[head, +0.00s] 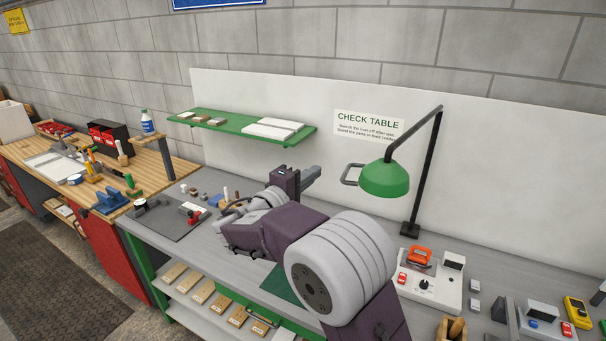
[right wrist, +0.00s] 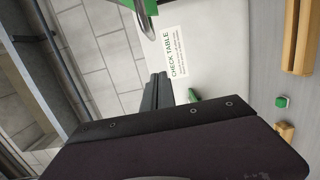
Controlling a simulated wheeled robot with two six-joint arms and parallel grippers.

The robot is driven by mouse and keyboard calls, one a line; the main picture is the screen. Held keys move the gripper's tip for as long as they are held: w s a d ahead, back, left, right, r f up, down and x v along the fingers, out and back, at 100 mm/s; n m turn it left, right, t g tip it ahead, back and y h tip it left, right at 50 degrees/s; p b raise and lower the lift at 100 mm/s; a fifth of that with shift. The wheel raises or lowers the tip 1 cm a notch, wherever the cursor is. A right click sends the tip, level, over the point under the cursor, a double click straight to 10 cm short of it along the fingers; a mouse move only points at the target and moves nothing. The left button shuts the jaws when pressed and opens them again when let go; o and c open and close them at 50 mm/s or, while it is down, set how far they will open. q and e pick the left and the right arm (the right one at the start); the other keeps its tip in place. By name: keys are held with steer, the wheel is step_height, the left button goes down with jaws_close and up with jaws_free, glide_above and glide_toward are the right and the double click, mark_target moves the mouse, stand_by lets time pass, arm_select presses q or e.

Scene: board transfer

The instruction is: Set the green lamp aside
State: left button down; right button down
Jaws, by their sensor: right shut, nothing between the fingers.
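The green lamp (head: 385,181) hangs from a black jointed arm whose base stands on the grey check table (head: 480,268). A grey loop handle (head: 352,174) sticks out from the left of its shade. In the right wrist view part of the green lamp (right wrist: 150,6) and its handle show at the top edge. My right gripper (head: 314,171) is shut and empty, to the left of the handle and apart from it. Its closed fingers also show in the right wrist view (right wrist: 158,90). My left gripper is in neither view.
A green shelf (head: 240,124) with several small boards is on the white back panel behind my right gripper. A white control box (head: 430,280) with an orange-handled part stands in front of the lamp base. A wooden workbench (head: 95,185) with tools is at the left.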

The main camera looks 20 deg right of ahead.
steer(key=d+p, duration=0.1)
steer(key=d, duration=0.1)
steer(key=s+d+p, duration=0.1)
steer(key=d, duration=0.2)
steer(key=shift+s+d, duration=0.2)
steer(key=shift+w+f, duration=0.1)
